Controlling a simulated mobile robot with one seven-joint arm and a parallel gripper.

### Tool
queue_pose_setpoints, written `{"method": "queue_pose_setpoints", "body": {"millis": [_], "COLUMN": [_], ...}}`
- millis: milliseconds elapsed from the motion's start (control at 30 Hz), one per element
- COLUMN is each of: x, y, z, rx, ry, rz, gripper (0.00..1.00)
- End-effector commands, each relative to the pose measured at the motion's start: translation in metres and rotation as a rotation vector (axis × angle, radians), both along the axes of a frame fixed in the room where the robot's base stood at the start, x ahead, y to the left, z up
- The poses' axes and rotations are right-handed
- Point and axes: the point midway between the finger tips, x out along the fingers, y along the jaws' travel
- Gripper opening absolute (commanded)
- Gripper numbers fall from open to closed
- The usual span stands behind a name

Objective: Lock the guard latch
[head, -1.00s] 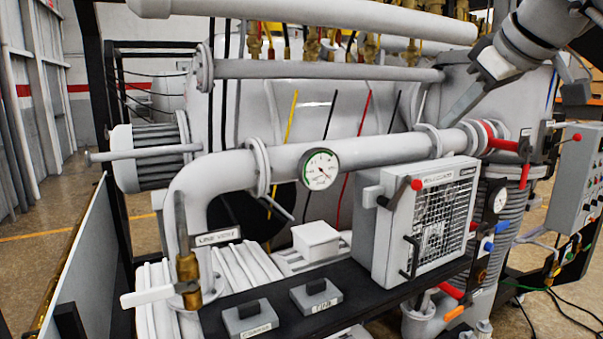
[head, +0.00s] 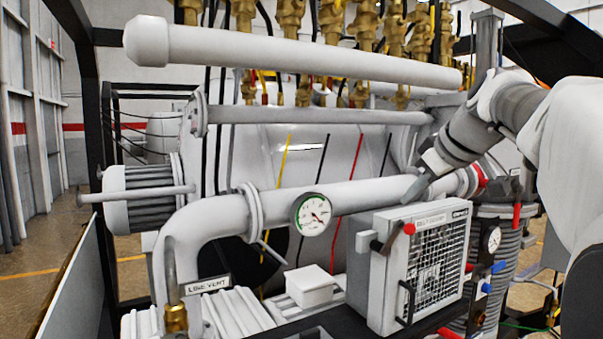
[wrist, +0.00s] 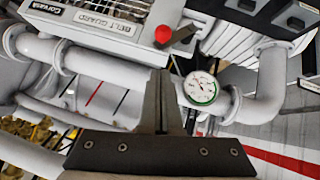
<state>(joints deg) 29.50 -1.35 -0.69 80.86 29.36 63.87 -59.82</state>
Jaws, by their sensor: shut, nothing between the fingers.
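The belt guard (head: 427,262) is a pale box with a mesh front, right of centre in the head view. Its latch is a dark lever with a red knob (head: 409,229) at the upper left of the box front. The lever slopes from a small grey block up to the knob. My gripper (head: 412,194) is shut and empty, above the guard and apart from the latch. In the wrist view the closed fingers (wrist: 160,76) point towards the red knob (wrist: 163,34), with a gap between. The guard's label (wrist: 92,26) also shows there.
A thick white pipe with a round gauge (head: 312,213) runs behind the guard, close to my gripper. A longer white pipe (head: 300,52) and brass valves are above. A black handle (head: 407,303) is on the guard front. A vent valve (head: 175,317) stands lower left.

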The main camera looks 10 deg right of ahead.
Motion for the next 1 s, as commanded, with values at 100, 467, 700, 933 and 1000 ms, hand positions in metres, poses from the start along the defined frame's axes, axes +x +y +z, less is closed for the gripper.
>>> {"method": "queue_pose_setpoints", "body": {"millis": [100, 467, 700, 933, 1000], "x": [0.0, 0.002, 0.002, 0.003, 0.004], "y": [-0.004, -0.008, -0.008, -0.012, -0.013], "z": [-0.02, -0.038, -0.038, -0.038, -0.038], "rx": [0.001, 0.0, 0.0, 0.033, 0.045], "ry": [0.002, -0.001, -0.001, 0.012, 0.016], "rz": [0.0, 0.0, 0.0, 0.001, 0.0], "gripper": [0.0, 0.0, 0.0, 0.0, 0.0]}}
